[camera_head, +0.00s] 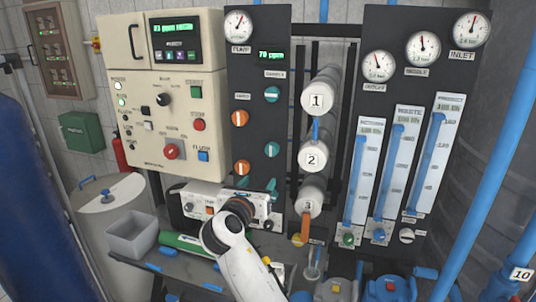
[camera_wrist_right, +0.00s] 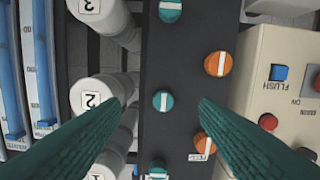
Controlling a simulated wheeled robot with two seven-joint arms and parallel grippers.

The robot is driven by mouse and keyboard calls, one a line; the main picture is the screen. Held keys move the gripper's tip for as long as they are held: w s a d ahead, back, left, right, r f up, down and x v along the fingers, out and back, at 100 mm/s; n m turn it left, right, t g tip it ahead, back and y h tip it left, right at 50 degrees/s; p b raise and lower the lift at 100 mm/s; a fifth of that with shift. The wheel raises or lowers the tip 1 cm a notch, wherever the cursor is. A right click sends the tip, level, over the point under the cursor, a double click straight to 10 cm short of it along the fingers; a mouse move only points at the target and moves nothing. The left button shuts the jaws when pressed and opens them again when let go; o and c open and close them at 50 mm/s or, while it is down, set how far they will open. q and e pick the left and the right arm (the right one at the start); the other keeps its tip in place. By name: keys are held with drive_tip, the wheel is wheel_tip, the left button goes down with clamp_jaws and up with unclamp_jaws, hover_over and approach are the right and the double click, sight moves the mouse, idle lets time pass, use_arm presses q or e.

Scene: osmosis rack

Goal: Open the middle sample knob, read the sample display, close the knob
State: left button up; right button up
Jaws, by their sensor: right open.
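The middle sample knob (camera_head: 271,149) is a round teal knob with a white stripe, on the dark panel beside the vessel marked 2. Its stripe stands upright in both views. In the right wrist view, which is upside down, the middle sample knob (camera_wrist_right: 162,101) shows between my spread fingers. My right gripper (camera_head: 258,184) is open and empty, just below the knob in the head view. Its dark teal fingers (camera_wrist_right: 160,107) appear apart from the knob. The sample display (camera_head: 270,55) above reads about 70 ppm in green. My left gripper is not in view.
Another teal knob (camera_head: 272,94) is above, and orange knobs (camera_head: 239,118) are to the left. White vessels (camera_head: 313,156) stand close on the right. A control box (camera_head: 165,100) is at the left. A grey bin (camera_head: 132,236) is below.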

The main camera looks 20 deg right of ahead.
sight(270, 150)
drive_tip(key=shift+n+t, duration=0.4)
drive_tip(key=shift+n, duration=0.3)
drive_tip(key=w+d+r, duration=0.1)
drive_tip(key=w, duration=0.2)
drive_tip(key=w+d+r+p, duration=0.1)
drive_tip(key=w+d, duration=0.1)
drive_tip(key=w, duration=0.1)
drive_tip(key=w+d+r+p, duration=0.1)
drive_tip(key=w+d, duration=0.1)
drive_tip(key=w, duration=0.1)
drive_tip(key=shift+w+d, duration=0.1)
drive_tip(key=shift+w, duration=0.1)
drive_tip(key=shift+x, duration=0.75)
drive_tip(key=shift+f, duration=0.15)
drive_tip(key=shift+c, duration=0.3)
drive_tip(key=c, duration=0.9)
drive_tip(key=shift+c, duration=0.2)
